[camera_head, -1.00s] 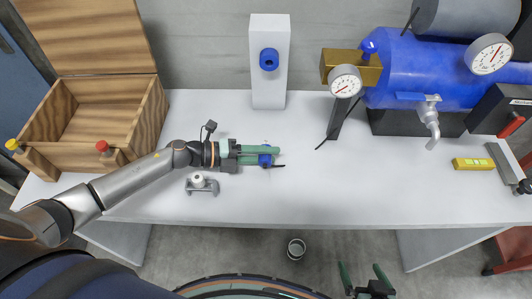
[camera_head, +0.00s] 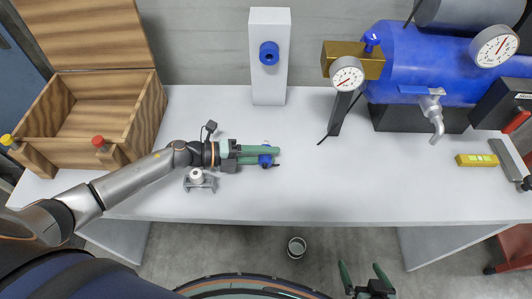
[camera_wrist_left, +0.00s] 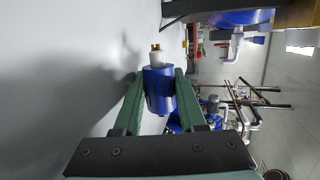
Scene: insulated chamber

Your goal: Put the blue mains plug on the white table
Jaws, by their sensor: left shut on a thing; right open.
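The blue mains plug (camera_head: 265,159) is between the green fingers of my left gripper (camera_head: 268,155), low over the white table (camera_head: 380,180). In the left wrist view the blue plug (camera_wrist_left: 159,90) sits between both fingertips (camera_wrist_left: 158,92), with its white end and brass-coloured pins pointing away from the gripper. The left gripper is shut on it. I cannot tell whether the plug touches the table. My right gripper (camera_head: 366,282) is open and empty, in front of the table over the floor.
A wooden box (camera_head: 95,150) with an open lid stands at the left. A white post with a blue socket (camera_head: 269,54) stands at the back. A blue tank (camera_head: 425,65) with gauges and a yellow level (camera_head: 476,160) are at the right. A grey fitting (camera_head: 198,179) lies below my left wrist.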

